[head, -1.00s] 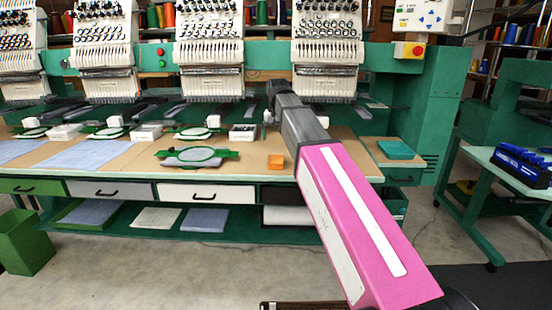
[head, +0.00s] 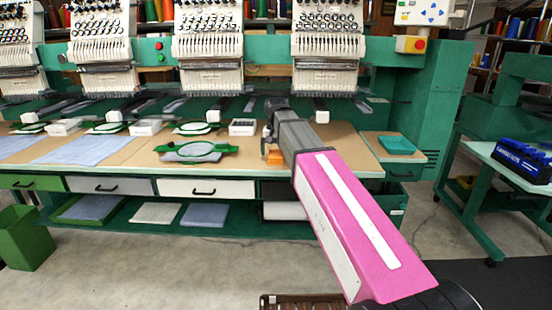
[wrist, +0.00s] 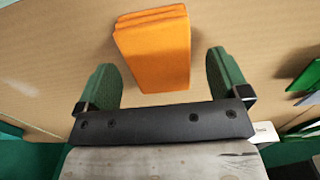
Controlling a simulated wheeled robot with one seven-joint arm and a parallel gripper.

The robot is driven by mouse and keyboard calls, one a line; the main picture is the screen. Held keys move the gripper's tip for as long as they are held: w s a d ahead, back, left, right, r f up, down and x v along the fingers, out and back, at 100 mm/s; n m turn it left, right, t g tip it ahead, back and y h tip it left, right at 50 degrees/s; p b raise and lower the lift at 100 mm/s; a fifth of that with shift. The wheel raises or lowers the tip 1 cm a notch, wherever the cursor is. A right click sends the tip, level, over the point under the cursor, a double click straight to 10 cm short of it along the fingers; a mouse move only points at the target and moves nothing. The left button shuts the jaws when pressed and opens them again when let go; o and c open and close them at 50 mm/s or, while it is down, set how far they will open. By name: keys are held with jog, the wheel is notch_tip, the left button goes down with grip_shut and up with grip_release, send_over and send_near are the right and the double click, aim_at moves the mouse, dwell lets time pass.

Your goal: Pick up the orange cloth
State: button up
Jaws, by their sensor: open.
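The orange cloth (wrist: 155,52) is a folded, layered block on the tan tabletop in the wrist view. My gripper (wrist: 160,75) is open, with one green finger on each side of the cloth's near part and a gap on both sides. The cloth's far part extends beyond the fingertips. In the head view only a small strip of the orange cloth (head: 268,133) shows beside my arm. My gripper (head: 272,152) is above the table's front part there, and its fingers are hard to make out.
Green embroidery hoops (head: 196,151) lie on the table (head: 130,155) left of my gripper. A white-and-black box (head: 243,127) stands behind. A teal folded item (head: 396,145) lies at the right. Embroidery machine heads (head: 208,48) overhang the table's back.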

jog(key=shift+f, duration=0.95)
jog(key=c, duration=1.1)
jog(key=shift+o, duration=0.2)
jog(key=shift+r, duration=0.5)
notch_tip(320, 180, up, 4)
jog(key=shift+f, duration=0.25)
jog(key=s+a+r, duration=0.5)
jog(key=a+r, duration=0.1)
jog(key=a, duration=0.4)
jog(key=shift+a+r, duration=0.25)
jog(key=shift+r, duration=0.05)
